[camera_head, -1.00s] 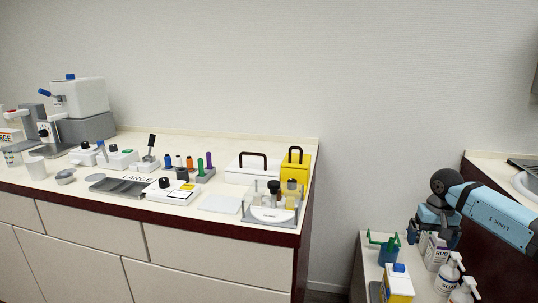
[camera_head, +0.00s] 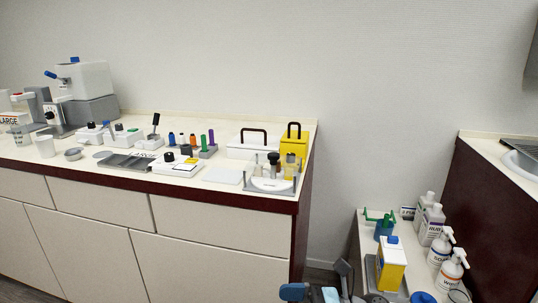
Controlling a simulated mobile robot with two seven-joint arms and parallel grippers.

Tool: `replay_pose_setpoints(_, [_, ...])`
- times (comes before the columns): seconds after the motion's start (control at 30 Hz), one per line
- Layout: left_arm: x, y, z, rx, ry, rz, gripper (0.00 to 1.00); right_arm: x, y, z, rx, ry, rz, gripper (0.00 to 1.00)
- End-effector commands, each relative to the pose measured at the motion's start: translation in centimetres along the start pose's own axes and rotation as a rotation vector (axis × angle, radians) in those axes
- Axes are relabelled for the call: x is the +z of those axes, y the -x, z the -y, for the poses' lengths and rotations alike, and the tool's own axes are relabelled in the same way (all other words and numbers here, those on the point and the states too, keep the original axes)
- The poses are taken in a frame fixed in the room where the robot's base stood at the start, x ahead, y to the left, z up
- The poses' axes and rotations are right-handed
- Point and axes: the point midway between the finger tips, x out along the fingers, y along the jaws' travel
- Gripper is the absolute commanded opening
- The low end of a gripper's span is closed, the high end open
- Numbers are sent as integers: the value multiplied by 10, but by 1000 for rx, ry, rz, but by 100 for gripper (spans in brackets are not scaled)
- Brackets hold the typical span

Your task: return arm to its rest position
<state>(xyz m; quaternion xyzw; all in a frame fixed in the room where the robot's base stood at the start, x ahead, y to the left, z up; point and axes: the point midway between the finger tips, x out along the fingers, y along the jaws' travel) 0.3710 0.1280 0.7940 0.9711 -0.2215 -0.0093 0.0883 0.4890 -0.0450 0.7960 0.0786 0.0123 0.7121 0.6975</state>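Parts of one of my arms, dark and blue, show at the bottom edge, in front of the small side table (camera_head: 355,262). No gripper fingertips can be made out there, so I cannot tell a gripper's opening or whether it holds anything. No arm comes in from the left, and my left gripper is out of view.
The side table holds a yellow container (camera_head: 391,266), a green-topped blue item (camera_head: 383,228) and several white bottles (camera_head: 441,250). The corner counter (camera_head: 225,191) on the left carries lab items, including a yellow case (camera_head: 294,146) and a white case (camera_head: 246,151). A floor gap separates counter and side table.

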Motion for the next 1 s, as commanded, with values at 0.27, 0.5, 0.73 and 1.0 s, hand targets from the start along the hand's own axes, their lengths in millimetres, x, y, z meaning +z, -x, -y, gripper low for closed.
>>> replay_pose_setpoints(0.27, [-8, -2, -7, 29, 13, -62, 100, 39, 2, -63, -56, -1165, 726, 100])
replay_pose_setpoints(0.5, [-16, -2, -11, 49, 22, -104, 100, 32, 43, -92, 101, -2013, 1209, 100])
replay_pose_setpoints(0.73, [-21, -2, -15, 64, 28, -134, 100, 14, 68, -124, 325, -2568, 1532, 100])
replay_pose_setpoints(1.0, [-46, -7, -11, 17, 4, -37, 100, 37, 72, -121, 213, -2629, 1646, 100])
